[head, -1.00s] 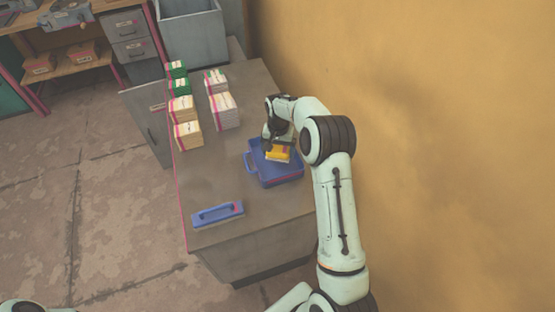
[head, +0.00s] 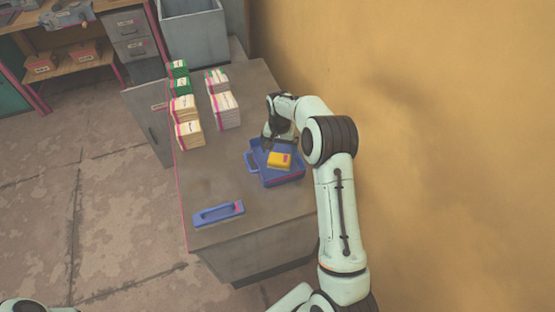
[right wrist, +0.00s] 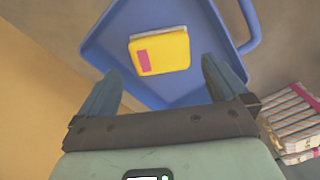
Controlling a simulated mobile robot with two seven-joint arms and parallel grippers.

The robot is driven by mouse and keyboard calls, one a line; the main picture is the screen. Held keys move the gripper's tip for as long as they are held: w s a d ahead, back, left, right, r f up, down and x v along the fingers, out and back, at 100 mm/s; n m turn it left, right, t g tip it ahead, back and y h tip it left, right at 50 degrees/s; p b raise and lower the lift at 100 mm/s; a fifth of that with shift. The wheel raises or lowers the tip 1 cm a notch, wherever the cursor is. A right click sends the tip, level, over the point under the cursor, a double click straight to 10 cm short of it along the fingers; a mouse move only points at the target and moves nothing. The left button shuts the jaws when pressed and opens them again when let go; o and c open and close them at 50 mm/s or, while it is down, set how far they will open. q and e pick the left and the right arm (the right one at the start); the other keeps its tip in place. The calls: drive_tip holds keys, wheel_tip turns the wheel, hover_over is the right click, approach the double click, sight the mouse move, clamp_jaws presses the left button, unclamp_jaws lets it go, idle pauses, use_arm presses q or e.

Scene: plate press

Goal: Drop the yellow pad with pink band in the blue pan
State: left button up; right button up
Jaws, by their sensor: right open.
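The yellow pad with pink band (head: 279,160) lies in the blue pan (head: 290,179) on the cabinet top. In the right wrist view the pad (right wrist: 165,54) rests on the floor of the pan (right wrist: 107,35), clear of the pan's walls. My right gripper (head: 280,141) is over the pan's far side. In the right wrist view its two fingers (right wrist: 160,85) are spread apart, with nothing between them and the pad beyond their tips. My left gripper is not in view.
Stacks of banded pads (head: 187,125) stand at the cabinet's far left, with more stacks (head: 225,110) beside them. A blue handled tool (head: 218,213) lies near the front left edge. A yellow wall (head: 450,150) is close on the right. The counter's middle left is bare.

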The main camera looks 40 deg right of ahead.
wheel_tip(320, 180, up, 11)
drive_tip(key=shift+r, duration=0.15)
idle(0.4)
